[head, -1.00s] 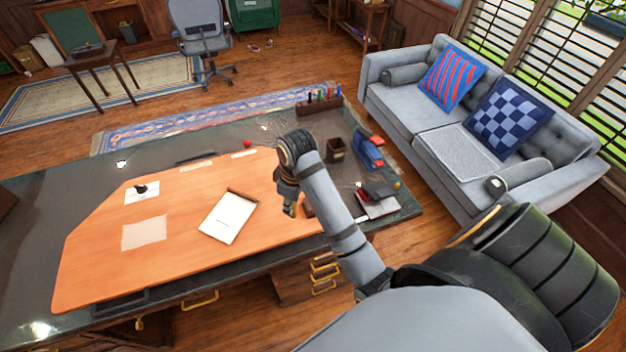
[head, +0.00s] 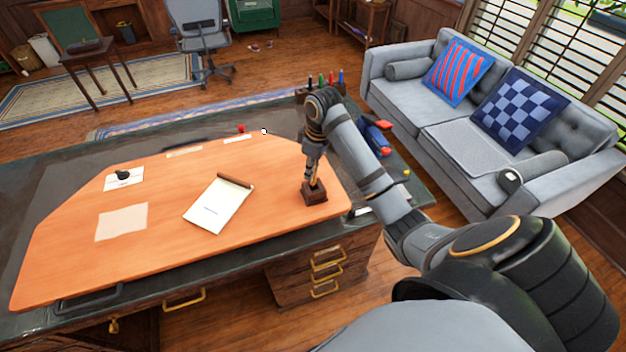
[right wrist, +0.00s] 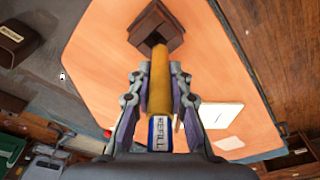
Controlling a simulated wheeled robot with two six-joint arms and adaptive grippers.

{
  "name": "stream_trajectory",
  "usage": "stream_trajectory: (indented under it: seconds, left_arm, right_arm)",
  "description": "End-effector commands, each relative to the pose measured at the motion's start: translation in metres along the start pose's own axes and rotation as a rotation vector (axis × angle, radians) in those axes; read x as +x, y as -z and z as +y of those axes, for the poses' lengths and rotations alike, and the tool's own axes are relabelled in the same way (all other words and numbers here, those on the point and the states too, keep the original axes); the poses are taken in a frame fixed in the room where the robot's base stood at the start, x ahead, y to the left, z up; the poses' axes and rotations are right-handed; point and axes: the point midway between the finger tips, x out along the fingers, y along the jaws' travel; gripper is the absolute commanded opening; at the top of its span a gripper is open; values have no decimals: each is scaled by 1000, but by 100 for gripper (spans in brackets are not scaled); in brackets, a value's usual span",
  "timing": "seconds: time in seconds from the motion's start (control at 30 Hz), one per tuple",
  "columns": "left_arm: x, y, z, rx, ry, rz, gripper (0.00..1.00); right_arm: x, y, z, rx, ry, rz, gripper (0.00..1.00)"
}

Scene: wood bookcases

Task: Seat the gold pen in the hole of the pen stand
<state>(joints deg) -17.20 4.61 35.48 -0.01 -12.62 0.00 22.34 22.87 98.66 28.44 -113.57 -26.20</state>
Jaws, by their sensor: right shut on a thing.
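The gold pen (right wrist: 160,85) is held between the fingers of my right gripper (right wrist: 160,100), which is shut on it; the pen's blue end reads REFILL. The pen stand (head: 314,194), a small dark wooden block, sits on the orange desk top. It also shows in the right wrist view (right wrist: 143,24), beyond the pen's far end. In the head view my right gripper (head: 314,165) is right above the stand, with the gold pen (head: 312,180) pointing down at it. I cannot tell whether the pen's tip is inside the hole. My left gripper is out of view.
A clipboard with paper (head: 217,205) lies left of the stand. A white card with a dark item (head: 124,177) and a blank sheet (head: 122,221) lie farther left. A blue and red object (head: 376,136) is behind my right arm. The desk between stand and clipboard is clear.

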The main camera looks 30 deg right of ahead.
Motion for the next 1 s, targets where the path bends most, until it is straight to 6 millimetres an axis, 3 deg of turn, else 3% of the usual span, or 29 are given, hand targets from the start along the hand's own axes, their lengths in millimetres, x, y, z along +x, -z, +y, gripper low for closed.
stream_trajectory:
  seconds: [0.1, 0.3, 0.67, 0.7, 0.8, 0.83, 1.0]
  left_arm:
    - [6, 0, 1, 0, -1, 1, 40]
    - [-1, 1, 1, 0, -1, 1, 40]
    - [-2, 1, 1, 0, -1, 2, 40]
    - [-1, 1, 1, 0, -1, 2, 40]
    - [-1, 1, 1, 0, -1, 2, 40]
    - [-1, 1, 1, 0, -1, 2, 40]
    - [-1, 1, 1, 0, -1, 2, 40]
  right_arm:
    - [13, -3, 10, 3, 0, -3, 0]
    - [37, -5, 8, 1, 1, 0, 0]
    - [42, -6, 7, 0, 1, -1, 0]
    - [42, -6, 8, 0, 0, -1, 24]
    - [42, -6, 8, 0, 0, 0, 37]
    - [42, -6, 8, 0, 0, 0, 41]
    - [42, -6, 8, 0, 0, 0, 41]
